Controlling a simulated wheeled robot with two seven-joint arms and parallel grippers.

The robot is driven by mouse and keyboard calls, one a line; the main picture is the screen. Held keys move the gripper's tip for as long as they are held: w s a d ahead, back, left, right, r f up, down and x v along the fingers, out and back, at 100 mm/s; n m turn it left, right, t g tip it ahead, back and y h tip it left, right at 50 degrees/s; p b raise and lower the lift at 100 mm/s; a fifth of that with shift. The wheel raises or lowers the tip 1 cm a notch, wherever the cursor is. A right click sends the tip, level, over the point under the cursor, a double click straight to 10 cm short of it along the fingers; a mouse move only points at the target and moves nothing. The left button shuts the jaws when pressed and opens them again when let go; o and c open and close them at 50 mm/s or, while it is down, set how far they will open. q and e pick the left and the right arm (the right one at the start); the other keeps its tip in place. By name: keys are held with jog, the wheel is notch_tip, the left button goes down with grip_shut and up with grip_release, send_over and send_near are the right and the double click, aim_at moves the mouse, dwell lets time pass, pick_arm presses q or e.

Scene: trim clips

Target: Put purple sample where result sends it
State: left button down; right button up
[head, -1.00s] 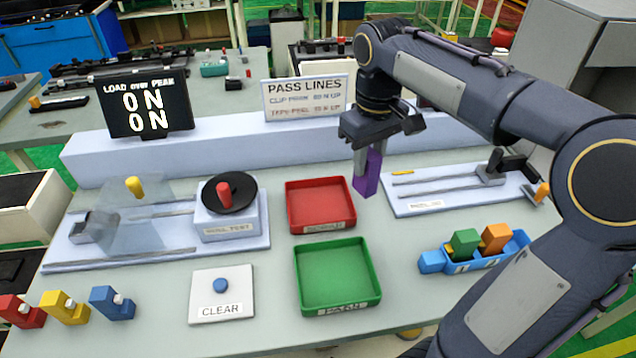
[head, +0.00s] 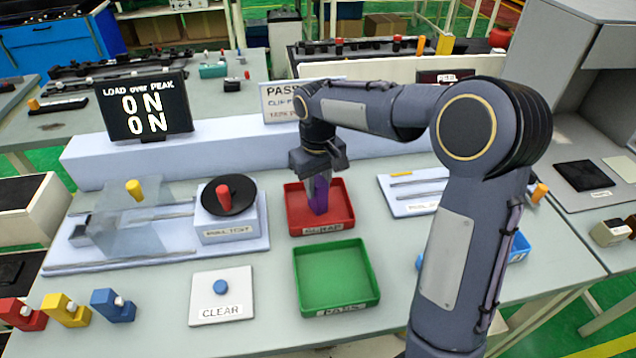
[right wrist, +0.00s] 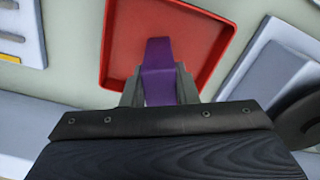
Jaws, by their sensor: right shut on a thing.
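The purple sample (head: 318,195) is upright in my right gripper (head: 318,172), which is shut on it. In the head view it is over the red tray (head: 345,222), whose label seems to read SCRAP; I cannot tell if it touches the floor. The right wrist view shows the purple sample (right wrist: 158,72) between the fingers (right wrist: 158,90) in front of the red tray (right wrist: 215,45). The empty green tray (head: 338,275) is nearer. The display (head: 145,105) reads "LOAD over PEAK", 0 N and 0 N. The PASS LINES sign (head: 280,102) is partly hidden by my arm. My left gripper is not in view.
A pull-test rig (head: 230,220) with a red knob stands left of the trays. A CLEAR button (head: 221,287) is at the front. Red, yellow and blue samples (head: 65,308) sit front left. My right arm covers much of the blue holder (head: 520,245).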

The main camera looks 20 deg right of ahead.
jog(key=shift+f, duration=0.2)
jog(key=o, duration=1)
jog(key=shift+o, duration=0.2)
jog(key=shift+r, duration=0.1)
